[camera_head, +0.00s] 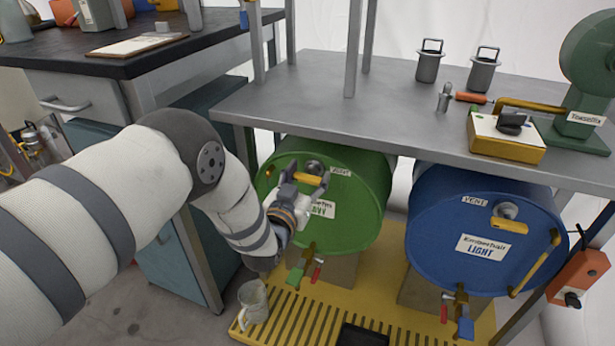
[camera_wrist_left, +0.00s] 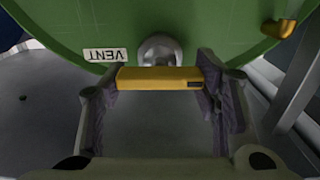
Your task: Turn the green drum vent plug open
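The green drum (camera_head: 345,215) lies on its side under the grey bench, its round end facing me. Its vent plug has a yellow bar handle (camera_head: 308,179) on a grey stem, beside a VENT label (camera_head: 340,172). My left gripper (camera_head: 300,190) is at this handle. In the left wrist view the yellow handle (camera_wrist_left: 160,78) runs crosswise between the two finger pads, with a pad against each end and no clear gap. The grey stem (camera_wrist_left: 160,50) shows behind it. The VENT label (camera_wrist_left: 105,55) appears upside down there. My right gripper is not in view.
A blue drum (camera_head: 480,225) with its own yellow vent plug stands to the right. The bench top (camera_head: 320,95) hangs over both drums. A yellow slotted platform (camera_head: 300,325) lies underneath.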

